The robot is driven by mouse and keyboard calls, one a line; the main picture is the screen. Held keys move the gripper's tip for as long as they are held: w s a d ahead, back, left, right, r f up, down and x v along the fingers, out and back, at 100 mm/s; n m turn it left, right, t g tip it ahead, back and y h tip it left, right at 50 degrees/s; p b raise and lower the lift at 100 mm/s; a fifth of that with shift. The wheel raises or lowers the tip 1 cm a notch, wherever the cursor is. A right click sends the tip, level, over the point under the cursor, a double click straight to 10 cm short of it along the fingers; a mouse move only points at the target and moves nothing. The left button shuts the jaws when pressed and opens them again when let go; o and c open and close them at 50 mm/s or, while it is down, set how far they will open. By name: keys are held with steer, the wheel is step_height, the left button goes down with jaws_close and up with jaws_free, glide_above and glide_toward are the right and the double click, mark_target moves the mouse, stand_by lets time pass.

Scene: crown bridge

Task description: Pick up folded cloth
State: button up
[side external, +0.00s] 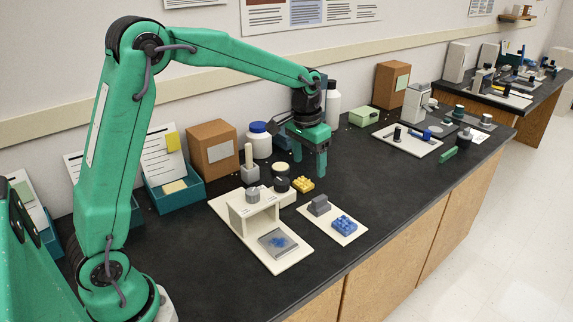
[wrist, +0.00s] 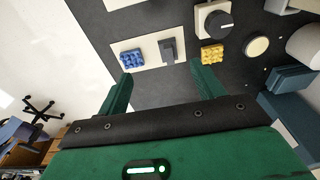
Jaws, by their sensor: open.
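My gripper (side external: 309,168) is open and empty, fingers pointing down above the dark benchtop, behind the yellow studded block (side external: 302,185). In the wrist view its two fingers (wrist: 161,69) are spread wide with nothing between them. I cannot clearly pick out a folded cloth. A grey square pad with a blue patch (side external: 278,242) lies flat on the cream stand's base, front left of my gripper; I cannot tell if it is cloth. A blue studded block (side external: 345,225) sits on a small white tray (side external: 335,235), beside a grey block (side external: 319,205); this tray also shows in the wrist view (wrist: 146,55).
A cream stand (side external: 240,215) with a raised shelf is left of the small tray. A brown box (side external: 213,150), a white jar with a blue lid (side external: 259,142) and bottles line the wall. A larger white tray (side external: 408,143) is farther right.

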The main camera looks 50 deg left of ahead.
steer(key=g, duration=0.1)
glide_above(319, 199)
step_height(319, 199, down, 9)
steer(key=shift+a+r, duration=0.1)
steer(key=shift+f, duration=3.95)
steer(key=c, duration=1.1)
steer(key=shift+r, duration=0.15)
steer(key=shift+r, duration=0.55)
steer(key=r, duration=0.3)
steer(key=shift+d+r, duration=0.1)
steer(key=shift+d, duration=0.2)
steer(key=s+d+r, duration=0.1)
steer(key=d+r, duration=0.1)
steer(key=d, duration=0.1)
steer(key=s+d+r, duration=0.2)
steer(key=d, duration=0.1)
steer(key=s+d+r, duration=0.2)
steer(key=d, duration=0.2)
steer(key=shift+r, duration=0.25)
